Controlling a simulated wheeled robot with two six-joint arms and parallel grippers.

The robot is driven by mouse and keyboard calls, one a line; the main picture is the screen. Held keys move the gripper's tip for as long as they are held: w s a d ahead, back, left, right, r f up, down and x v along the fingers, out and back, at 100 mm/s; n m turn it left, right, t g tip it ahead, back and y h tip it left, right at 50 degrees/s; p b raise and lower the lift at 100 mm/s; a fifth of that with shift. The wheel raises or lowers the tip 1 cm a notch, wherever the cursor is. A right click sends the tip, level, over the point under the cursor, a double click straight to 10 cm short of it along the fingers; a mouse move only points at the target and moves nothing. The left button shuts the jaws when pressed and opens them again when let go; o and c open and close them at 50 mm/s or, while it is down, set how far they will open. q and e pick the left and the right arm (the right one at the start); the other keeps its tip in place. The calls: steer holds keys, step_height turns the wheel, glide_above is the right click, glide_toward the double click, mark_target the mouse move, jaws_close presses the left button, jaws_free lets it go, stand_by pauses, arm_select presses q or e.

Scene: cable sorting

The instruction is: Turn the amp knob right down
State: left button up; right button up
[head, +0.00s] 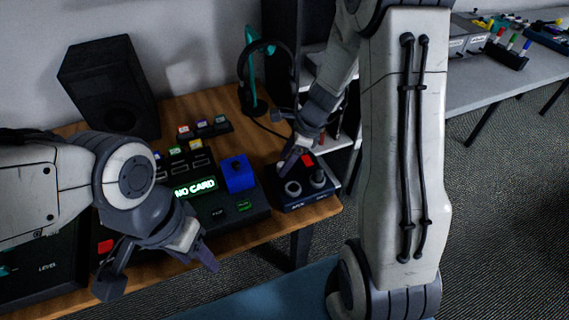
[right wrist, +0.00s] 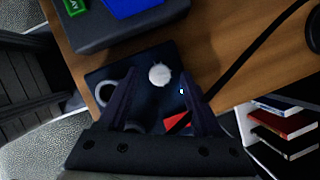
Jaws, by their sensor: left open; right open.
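A small dark box (head: 305,200) at the table's right end bears a pale ring-shaped control (head: 293,188), a dark knob (head: 318,179) and a red patch (head: 307,159). Its front lettering is too small to read surely. In the right wrist view the box (right wrist: 140,112) shows a white round knob (right wrist: 160,75) between and just beyond my right gripper's fingertips (right wrist: 162,82), and a ring (right wrist: 106,94) by the left finger. My right gripper (head: 290,163) is open over the box; contact cannot be told. My left gripper (head: 158,276) is open and empty at the table's front.
A dark console (head: 258,212) reading "NO CARD" with a blue block (head: 238,173) stands left of the box. A unit marked LEVEL (head: 47,267) is at far left. A black speaker (head: 110,85) and a headphone stand (head: 252,75) are behind. A cable passes beside the right gripper.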

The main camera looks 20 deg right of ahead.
steer(key=shift+w+a+f, duration=0.1)
steer(key=shift+a+f, duration=0.05)
steer(key=shift+f, duration=0.25)
jaws_close()
